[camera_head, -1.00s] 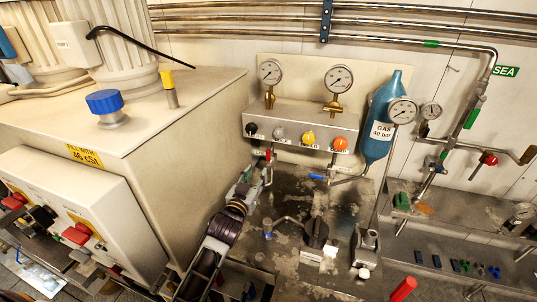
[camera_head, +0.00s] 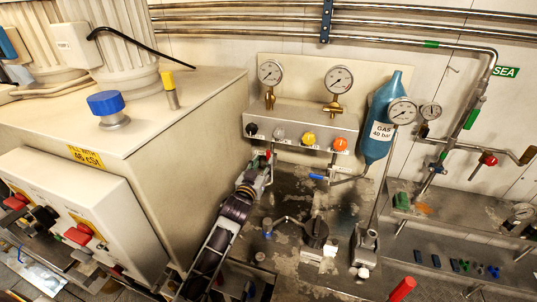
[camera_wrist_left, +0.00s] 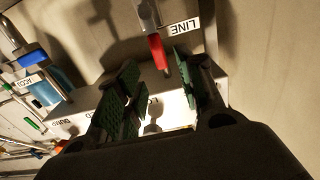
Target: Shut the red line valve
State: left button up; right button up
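The red line valve handle (camera_wrist_left: 158,52) shows in the left wrist view, extending from a metal valve body beside a "LINE" label (camera_wrist_left: 184,26). In the head view, only a small red part of the handle (camera_head: 268,154) shows at the left end of the grey valve manifold (camera_head: 300,118). My left gripper (camera_head: 262,164) is close to it there. In the left wrist view, my left gripper (camera_wrist_left: 155,88) is open, with green pads apart. The handle's free end is at the mouth of the gap between them; contact cannot be told. My right gripper is out of view.
A large beige cabinet (camera_head: 190,140) stands close left of my left arm. A blue lever (camera_head: 318,177) and a blue gas bottle (camera_head: 377,125) are to the right. A black knob (camera_head: 316,232) stands on the worn metal surface below.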

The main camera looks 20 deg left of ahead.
aim_at(268, 155)
pick_arm(q)
jog(key=shift+w+d, duration=0.15)
jog(key=shift+w, duration=3.55)
grip_shut()
